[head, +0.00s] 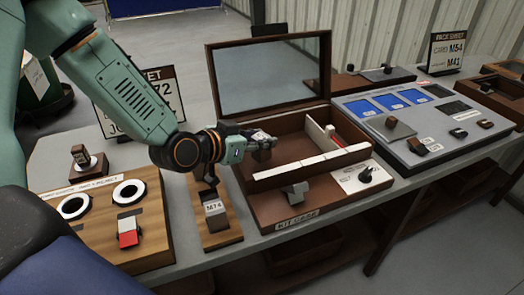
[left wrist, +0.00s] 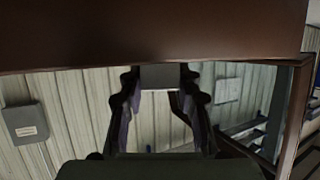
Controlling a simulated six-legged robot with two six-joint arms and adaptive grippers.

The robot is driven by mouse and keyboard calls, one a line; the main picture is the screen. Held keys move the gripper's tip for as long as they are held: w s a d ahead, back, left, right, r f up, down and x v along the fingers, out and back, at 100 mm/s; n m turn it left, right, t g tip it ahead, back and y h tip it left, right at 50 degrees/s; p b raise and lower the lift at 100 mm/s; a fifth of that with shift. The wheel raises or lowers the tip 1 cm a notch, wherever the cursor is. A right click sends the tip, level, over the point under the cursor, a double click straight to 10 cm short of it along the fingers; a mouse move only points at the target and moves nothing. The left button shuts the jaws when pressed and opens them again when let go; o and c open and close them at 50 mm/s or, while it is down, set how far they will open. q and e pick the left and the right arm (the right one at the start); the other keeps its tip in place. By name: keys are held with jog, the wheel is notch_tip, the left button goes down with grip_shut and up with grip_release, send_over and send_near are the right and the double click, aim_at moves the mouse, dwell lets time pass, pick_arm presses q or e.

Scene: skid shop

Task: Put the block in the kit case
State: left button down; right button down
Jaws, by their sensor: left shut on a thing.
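The kit case (head: 276,224) is a brown box in the middle of the bench with its lid (head: 268,76) standing open. A light-topped wall crosses its inside. My left gripper (head: 258,147) is at the left rear of the case, near its rim and below the raised lid. It is shut on a small dark grey block (head: 264,152). The block (left wrist: 160,77) also shows between the fingers of my left gripper (left wrist: 160,88) in the left wrist view. I cannot tell whether the block touches the case. My right gripper is not in view.
A wooden stand labelled M74 (head: 222,240) is left of the case. A wooden board with white rings (head: 147,246) is farther left. A grey panel with blue screens (head: 421,156) is on the right. A dark knob (head: 366,174) sits on the case's right front.

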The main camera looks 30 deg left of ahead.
aim_at(257, 159)
pick_arm(q)
jog(key=f, duration=0.1)
jog(key=f+b, duration=0.1)
jog(key=f, duration=0.1)
jog(key=shift+s+a, duration=0.1)
jog(key=shift+a, duration=0.25)
jog(key=shift+s+a+f, duration=0.1)
jog(key=shift+s+a, duration=0.05)
jog(key=shift+s, duration=0.1)
jog(key=shift+r, duration=0.2)
jog(key=shift+w+d+f, duration=0.15)
jog(key=shift+w+d, duration=0.1)
jog(key=shift+d, duration=0.1)
jog(key=c, duration=1.4)
grip_release()
jog(key=shift+f, duration=0.2)
jog(key=shift+o, duration=1)
jog(key=shift+s+a+r, duration=0.1)
jog(key=shift+a, duration=0.1)
jog(key=shift+s, duration=0.1)
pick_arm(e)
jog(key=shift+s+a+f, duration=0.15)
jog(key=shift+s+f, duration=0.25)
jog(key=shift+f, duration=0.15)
pick_arm(q)
jog(key=shift+d, duration=0.1)
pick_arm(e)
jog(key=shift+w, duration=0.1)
